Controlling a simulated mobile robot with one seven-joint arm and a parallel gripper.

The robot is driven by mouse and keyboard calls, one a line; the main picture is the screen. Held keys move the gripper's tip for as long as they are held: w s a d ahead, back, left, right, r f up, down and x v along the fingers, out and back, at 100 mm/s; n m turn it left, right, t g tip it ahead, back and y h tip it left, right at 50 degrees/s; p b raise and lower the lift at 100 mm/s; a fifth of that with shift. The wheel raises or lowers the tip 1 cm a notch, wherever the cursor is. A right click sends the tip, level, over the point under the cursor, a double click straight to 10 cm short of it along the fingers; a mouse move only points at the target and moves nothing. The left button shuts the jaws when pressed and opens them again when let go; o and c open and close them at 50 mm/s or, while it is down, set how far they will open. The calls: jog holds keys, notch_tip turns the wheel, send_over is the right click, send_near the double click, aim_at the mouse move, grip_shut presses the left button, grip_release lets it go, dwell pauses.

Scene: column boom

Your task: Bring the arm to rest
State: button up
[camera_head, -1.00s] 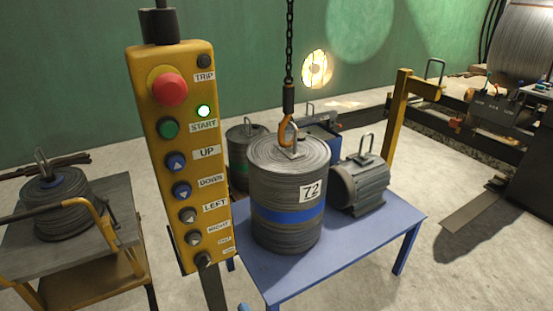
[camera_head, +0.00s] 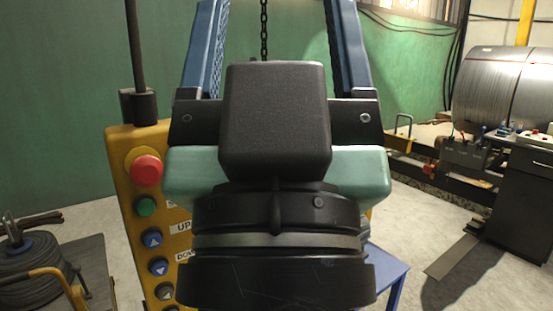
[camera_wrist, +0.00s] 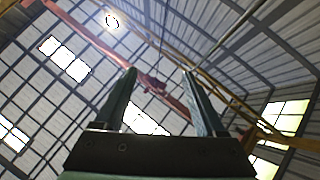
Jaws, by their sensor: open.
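My gripper (camera_head: 278,12) stands large in the middle of the head view, close to the camera. Its two blue fingers point up and are wide apart, with nothing seen between them but the wall and a chain behind. The black wrist and pale green gripper body fill the centre below. In the wrist view my gripper (camera_wrist: 159,74) shows both fingers apart and empty, aimed up at the roof. The yellow control box (camera_head: 146,200) hangs at the left behind my gripper. Its red button and upper buttons show; its right side and the lamp by START are hidden.
A hanging chain (camera_head: 264,30) runs down behind my gripper. Little of the blue table (camera_head: 392,270) shows; the drum on it is hidden. A cart with a wire coil (camera_head: 30,268) stands at left. A large steel reel (camera_head: 510,90) and machine stand at right, with open floor before them.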

notch_tip(320, 180, up, 12)
jog(key=p, duration=1)
jog(key=shift+r+p, duration=0.25)
jog(key=shift+p, duration=0.05)
